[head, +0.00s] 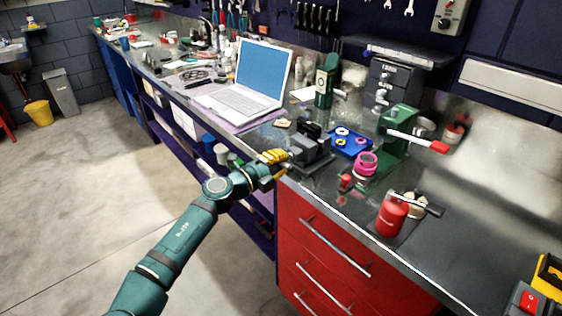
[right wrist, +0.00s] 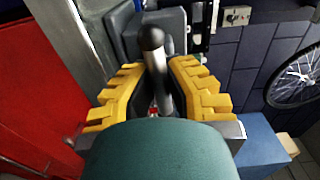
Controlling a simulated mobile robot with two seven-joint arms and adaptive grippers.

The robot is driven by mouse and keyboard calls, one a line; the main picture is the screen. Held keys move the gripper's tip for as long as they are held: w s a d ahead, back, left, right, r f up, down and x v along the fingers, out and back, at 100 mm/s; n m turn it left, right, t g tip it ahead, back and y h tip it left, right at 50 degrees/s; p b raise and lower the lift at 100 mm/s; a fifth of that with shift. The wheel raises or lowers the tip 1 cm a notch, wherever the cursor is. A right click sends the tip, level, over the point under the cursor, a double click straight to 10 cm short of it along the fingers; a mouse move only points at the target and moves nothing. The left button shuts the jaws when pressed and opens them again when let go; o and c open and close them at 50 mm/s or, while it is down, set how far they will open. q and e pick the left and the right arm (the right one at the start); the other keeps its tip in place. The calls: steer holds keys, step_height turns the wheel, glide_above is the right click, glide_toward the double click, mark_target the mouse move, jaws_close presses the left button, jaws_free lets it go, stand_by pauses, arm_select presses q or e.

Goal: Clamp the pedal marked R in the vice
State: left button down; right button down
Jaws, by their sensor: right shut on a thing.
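The grey vice (head: 308,152) stands at the front edge of the bench. A dark block (head: 311,130), which looks like a pedal, is at the top of the vice jaws. Its letter is too small to read, and I cannot tell how firmly it sits. My right gripper (head: 275,157), with yellow fingers, is at the front of the vice. In the right wrist view, its fingers are shut around a metal bar with a black ball end (right wrist: 152,40), which looks like the vice handle. My left gripper is not in view.
A blue tray (head: 361,149) with small rings lies right of the vice. Pink tape rolls (head: 366,163), a green press-like tool (head: 398,135) and a red canister (head: 391,216) stand further right. An open laptop (head: 257,78) is to the left. Red drawers (head: 335,255) are below the bench.

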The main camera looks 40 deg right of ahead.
steer(key=shift+s+f+m, duration=0.1)
steer(key=shift+f+m, duration=0.05)
steer(key=shift+m, duration=0.35)
steer(key=c, duration=0.9)
jaws_free()
steer(key=shift+a, duration=0.1)
steer(key=shift+c, duration=0.2)
steer(key=shift+o, duration=0.5)
